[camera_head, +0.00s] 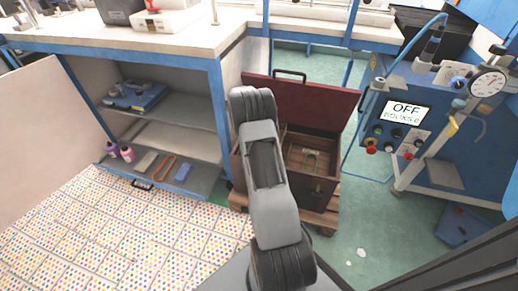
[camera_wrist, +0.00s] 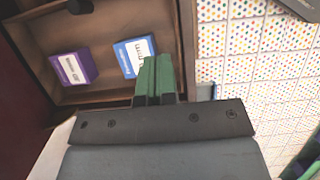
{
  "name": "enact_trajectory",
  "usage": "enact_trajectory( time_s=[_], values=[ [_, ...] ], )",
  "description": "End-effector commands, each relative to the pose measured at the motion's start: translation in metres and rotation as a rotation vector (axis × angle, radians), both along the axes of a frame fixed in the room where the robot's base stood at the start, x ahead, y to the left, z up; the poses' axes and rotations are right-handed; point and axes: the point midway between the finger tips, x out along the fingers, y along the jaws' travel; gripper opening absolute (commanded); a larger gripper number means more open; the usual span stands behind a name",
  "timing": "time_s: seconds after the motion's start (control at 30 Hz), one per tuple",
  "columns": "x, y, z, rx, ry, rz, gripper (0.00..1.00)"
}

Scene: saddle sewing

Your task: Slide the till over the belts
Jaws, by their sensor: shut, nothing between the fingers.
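The wooden chest (camera_head: 318,190) stands with its dark red lid (camera_head: 318,103) raised. I cannot tell the till's outline from the chest's inside. In the wrist view a purple labelled packet (camera_wrist: 74,68) and a blue labelled packet (camera_wrist: 134,55) lie in a wooden compartment. My gripper (camera_wrist: 157,60) has its green fingers shut and empty, at the compartment's edge beside the blue packet; contact is unclear. In the head view my arm hides it and part of the chest. I cannot make out the belts.
The chest rests on a wooden pallet (camera_head: 322,218). A workbench with open shelves (camera_head: 150,133) stands to the left, holding bottles, an orange loop (camera_head: 165,168) and a blue block (camera_head: 183,173). A blue machine (camera_head: 405,115) with an OFF display is to the right. Dotted floor lies front left.

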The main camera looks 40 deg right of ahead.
Motion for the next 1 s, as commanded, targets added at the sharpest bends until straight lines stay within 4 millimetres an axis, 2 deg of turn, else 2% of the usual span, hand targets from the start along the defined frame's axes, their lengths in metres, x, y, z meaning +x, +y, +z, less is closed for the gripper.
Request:
enact_trajectory(
  time_s=[0.03, 0.2, 0.47, 0.7, 1.0],
  values=[
    [-0.004, -0.001, -0.011, 0.001, 0.003, -0.001, 0.00],
    [-0.014, -0.008, -0.043, 0.001, 0.003, -0.002, 0.00],
    [-0.029, -0.017, -0.084, 0.001, 0.002, -0.002, 0.00],
    [-0.052, -0.032, -0.080, 0.000, -0.001, -0.003, 0.00],
    [-0.061, -0.037, -0.078, 0.000, 0.000, -0.001, 0.00]
  ],
)
